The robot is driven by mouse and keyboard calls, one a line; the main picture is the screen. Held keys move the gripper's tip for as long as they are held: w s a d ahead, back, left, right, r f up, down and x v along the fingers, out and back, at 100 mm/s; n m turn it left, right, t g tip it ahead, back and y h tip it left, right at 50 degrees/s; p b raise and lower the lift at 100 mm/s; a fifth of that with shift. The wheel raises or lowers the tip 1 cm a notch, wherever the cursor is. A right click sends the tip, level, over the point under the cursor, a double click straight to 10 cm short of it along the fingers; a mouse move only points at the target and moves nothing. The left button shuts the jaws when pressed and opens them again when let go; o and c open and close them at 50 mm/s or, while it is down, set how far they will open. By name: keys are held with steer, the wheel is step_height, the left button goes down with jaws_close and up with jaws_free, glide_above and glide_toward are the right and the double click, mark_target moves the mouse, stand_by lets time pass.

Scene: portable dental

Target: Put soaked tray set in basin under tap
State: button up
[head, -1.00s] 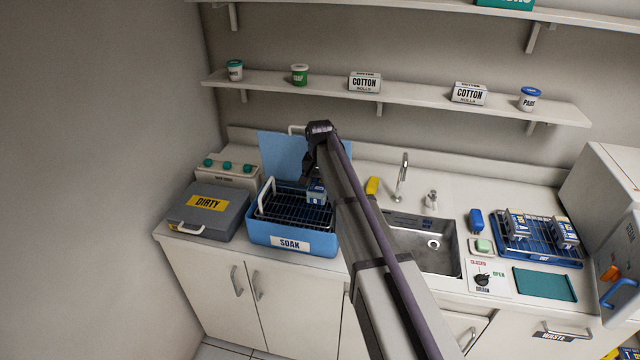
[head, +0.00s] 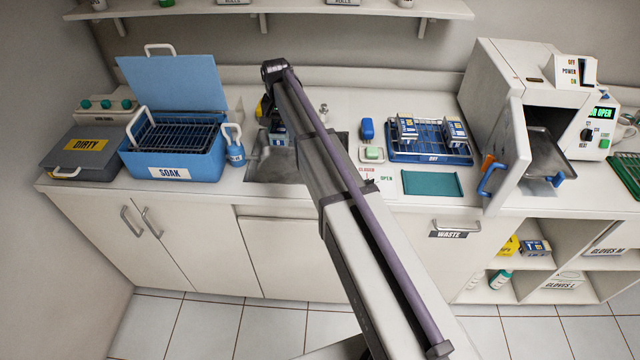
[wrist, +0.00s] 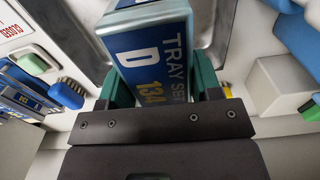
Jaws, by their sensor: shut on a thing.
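My gripper (wrist: 157,82) is shut on a blue and grey tray set (wrist: 152,50). Its label reads "TRAY SET D" and a number starting 134, and a green finger lies on each side of it. In the head view the tray set (head: 279,138) is at the steel basin (head: 262,168), below my wrist; its height above the basin floor is unclear. My arm hides much of the basin, and I cannot make out the tap. The blue SOAK bin (head: 178,165) stands left of the basin, lid raised, with a wire basket (head: 175,135) inside.
A blue bottle (head: 235,152) stands between bin and basin. Right of the basin are a blue brush (head: 367,129), green soap (head: 373,153) and a DRY rack (head: 430,157) holding tray sets. The grey DIRTY box (head: 85,155) is far left. An open-doored steriliser (head: 510,150) stands right.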

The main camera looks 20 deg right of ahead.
steer(key=b, duration=0.6)
glide_above(284, 171)
step_height(284, 171, down, 8)
steer(key=f, duration=0.1)
step_height(284, 171, down, 10)
steer(key=b, duration=1)
steer(key=shift+w+b, duration=0.15)
steer(key=shift+b, duration=0.2)
steer(key=shift+r, duration=0.3)
steer(key=shift+c, duration=0.4)
steer(key=shift+f, duration=0.15)
steer(key=o, duration=1.1)
steer(key=shift+o, duration=0.3)
